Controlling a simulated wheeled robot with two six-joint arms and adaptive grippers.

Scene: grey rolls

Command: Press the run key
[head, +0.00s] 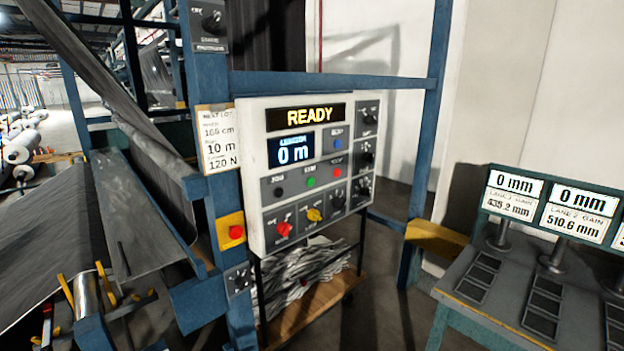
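A white control panel (254,190) stands in the middle of the head view on a blue frame. Its top display (309,116) reads READY and a blue screen (291,151) reads 0 m. A row below holds a black button (279,192), a green button (310,182) and a red button (337,172). Their small labels are too blurred to read surely, so I cannot tell which is the run key. A blue button (337,144) sits beside the screen. Neither of my grippers is in view.
A red knob (284,228) and a yellow knob (314,214) sit low on the panel. A red mushroom button (236,232) on a yellow box is to its left. Grey web material (140,210) fills the left. A bench (490,290) with displays stands right.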

